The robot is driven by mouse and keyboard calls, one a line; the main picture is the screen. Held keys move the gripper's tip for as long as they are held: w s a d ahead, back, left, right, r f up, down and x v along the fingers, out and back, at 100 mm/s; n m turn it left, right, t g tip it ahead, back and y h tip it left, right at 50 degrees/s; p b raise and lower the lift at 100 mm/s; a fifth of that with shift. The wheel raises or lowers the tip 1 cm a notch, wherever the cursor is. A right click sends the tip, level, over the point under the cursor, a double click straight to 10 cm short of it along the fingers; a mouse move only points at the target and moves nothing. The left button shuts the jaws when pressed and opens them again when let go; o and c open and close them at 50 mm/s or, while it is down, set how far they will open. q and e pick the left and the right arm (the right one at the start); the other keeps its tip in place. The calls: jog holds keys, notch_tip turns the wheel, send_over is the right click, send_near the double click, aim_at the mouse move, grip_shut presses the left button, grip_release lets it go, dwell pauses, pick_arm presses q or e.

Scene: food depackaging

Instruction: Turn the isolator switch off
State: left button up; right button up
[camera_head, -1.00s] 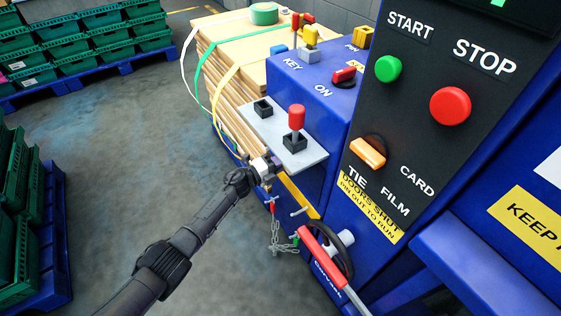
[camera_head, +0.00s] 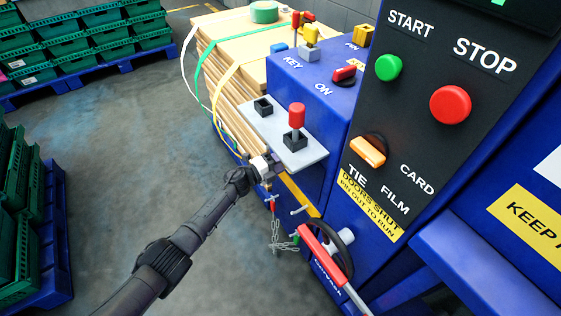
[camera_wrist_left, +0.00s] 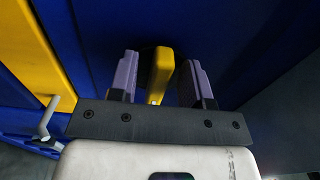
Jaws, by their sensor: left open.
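My left gripper (camera_head: 275,165) is low against the blue cabinet's side, just below the grey shelf with the red-knobbed lever. In the left wrist view my left gripper (camera_wrist_left: 155,75) is open, its two purple-grey fingers on either side of a yellow handle (camera_wrist_left: 161,68) on a dark blue panel. Gaps show between handle and fingers. A red switch on a yellow base (camera_head: 345,74) sits on the blue top beside the word ON. No label reads isolator, so I cannot tell which of these is the isolator switch. My right gripper is not in view.
The grey shelf (camera_head: 262,123) overhangs my gripper. A metal T-handle (camera_head: 299,210), a hanging chain (camera_head: 275,236) and a red-gripped lever (camera_head: 318,247) are close by. A black panel (camera_head: 420,130) with buttons stands right. Green crates (camera_head: 22,190) stand left; floor between is clear.

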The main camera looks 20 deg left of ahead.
pick_arm(q)
jog(key=p+v, duration=0.5)
jog(key=v, duration=0.9)
dwell(0.4)
